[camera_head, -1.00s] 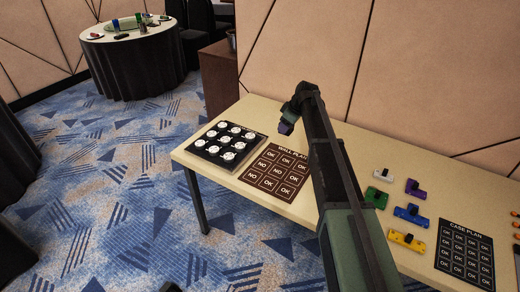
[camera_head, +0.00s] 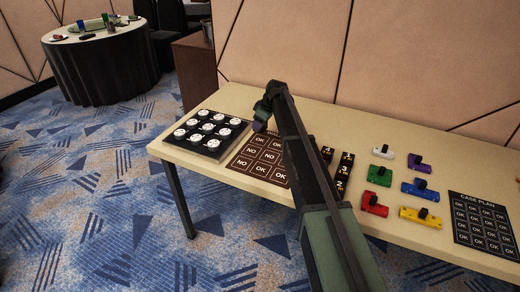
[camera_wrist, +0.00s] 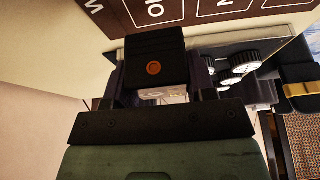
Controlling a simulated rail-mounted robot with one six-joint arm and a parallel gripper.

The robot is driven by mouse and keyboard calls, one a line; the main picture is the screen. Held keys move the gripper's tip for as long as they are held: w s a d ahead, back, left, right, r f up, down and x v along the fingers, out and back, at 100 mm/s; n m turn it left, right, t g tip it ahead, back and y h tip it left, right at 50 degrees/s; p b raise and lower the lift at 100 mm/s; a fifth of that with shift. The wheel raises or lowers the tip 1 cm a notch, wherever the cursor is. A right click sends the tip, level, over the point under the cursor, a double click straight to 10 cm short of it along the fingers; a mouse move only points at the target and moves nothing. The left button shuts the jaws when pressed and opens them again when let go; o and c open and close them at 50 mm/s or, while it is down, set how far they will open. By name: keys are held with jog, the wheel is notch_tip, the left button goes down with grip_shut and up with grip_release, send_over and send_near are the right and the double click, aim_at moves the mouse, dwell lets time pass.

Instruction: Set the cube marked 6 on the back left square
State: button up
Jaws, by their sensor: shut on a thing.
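A black cube (camera_wrist: 156,45) with an orange round spot is between the two fingers of my gripper in the wrist view. I cannot clearly read a number on it. My gripper (camera_head: 261,119) is shut on it and hangs above the table, by the right back corner of a black board (camera_head: 213,153). The board carries rows of white round pieces; its squares are hard to make out beneath them. Some of these pieces also show in the wrist view (camera_wrist: 243,62). The cube is barely visible in the head view.
A brown wall plan (camera_head: 262,156) lies right of the board, partly behind my arm. Several small black blocks (camera_head: 344,168) stand right of my arm. Coloured pieces, including a red one (camera_head: 375,204), and a case plan (camera_head: 484,223) lie farther right.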

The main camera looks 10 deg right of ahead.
aim_at(260, 140)
jog(key=shift+f, duration=0.55)
notch_tip(260, 140, down, 5)
jog(key=b, duration=0.4)
jog(key=shift+r, duration=0.5)
jog(key=shift+f, duration=0.2)
jog(key=o, duration=1)
jog(key=shift+r, duration=0.1)
